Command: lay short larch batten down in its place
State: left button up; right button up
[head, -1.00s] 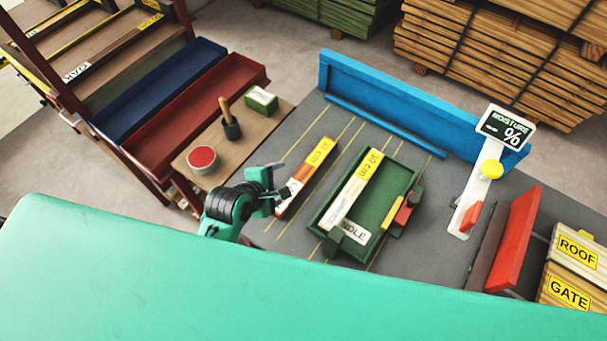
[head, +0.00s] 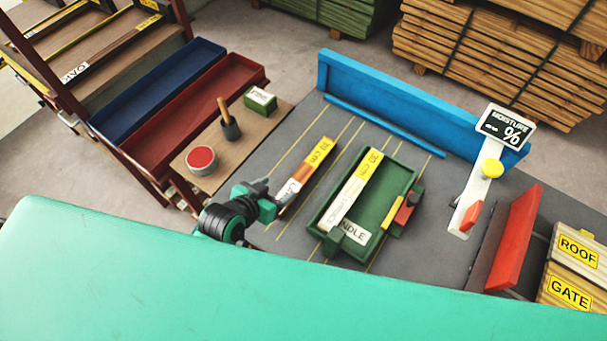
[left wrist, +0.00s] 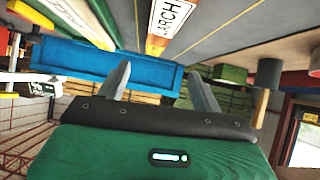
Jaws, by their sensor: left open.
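The short larch batten (head: 308,169), with a yellow length label and a white name label, lies on the grey bench top among thin yellow lines. In the left wrist view its LARCH label (left wrist: 168,20) shows at the top, beyond the fingers. My left gripper (head: 267,190) is open beside the batten's near end, on its left, with nothing between its fingers. Its two grey fingers (left wrist: 160,85) stand apart in the left wrist view. Whether a finger still touches the batten is hard to tell. My right gripper is not in view.
A green tray (head: 398,180) holding another labelled batten (head: 352,190) stands right of the larch batten. A blue fence (head: 420,105) runs along the back. A red tin (head: 202,160), a brush pot (head: 231,129) and a green box (head: 261,102) stand at left. A moisture meter (head: 480,190) is at right.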

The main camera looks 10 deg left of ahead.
pick_arm(q)
jog(key=shift+m, duration=0.3)
jog(key=shift+w+d+f, duration=0.1)
jog(key=shift+w+f, duration=0.05)
jog(key=p, duration=0.2)
send_near(302, 175)
jog(key=x, duration=0.4)
jog(key=shift+w, duration=0.15)
jog(key=shift+w+d+f, duration=0.2)
jog(key=shift+w+f, duration=0.1)
jog(key=shift+w, duration=0.2)
jog(key=shift+f+p+x, duration=0.2)
jog(key=shift+p+x, duration=0.5)
jog(key=shift+x, duration=1.3)
jog(key=shift+s, duration=0.15)
jog(key=c, duration=1.3)
jog(key=shift+r, duration=0.1)
